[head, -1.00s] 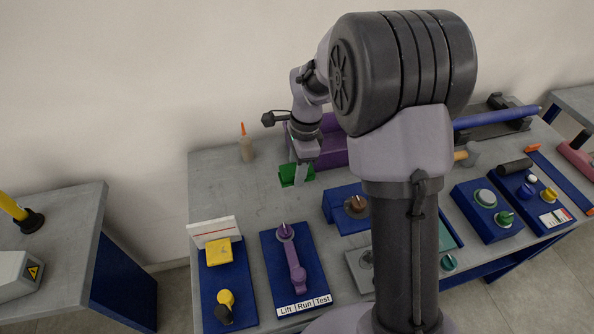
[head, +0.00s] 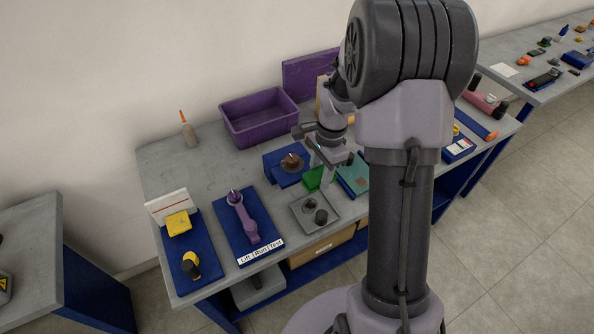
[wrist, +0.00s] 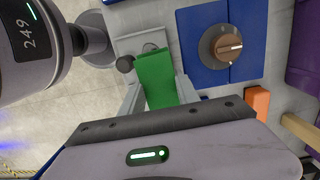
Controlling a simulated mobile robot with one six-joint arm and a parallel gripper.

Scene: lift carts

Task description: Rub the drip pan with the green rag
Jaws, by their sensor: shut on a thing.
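My gripper (head: 320,172) is shut on the green rag (head: 312,179), which hangs below the fingers over the front part of the bench. In the wrist view the rag (wrist: 158,78) shows between the two fingers and covers part of a grey plate. This shallow grey square plate (head: 330,213), which looks like the drip pan, lies near the bench's front edge with dark round pieces on it. In the wrist view the plate (wrist: 135,42) is beyond the fingertips. The rag is beside or above its back edge; I cannot tell whether they touch.
A blue box with a brown dial (head: 291,162) stands just left of the rag. A teal book-like item (head: 354,178) lies to the right. Blue switch panels (head: 262,243) fill the front left.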

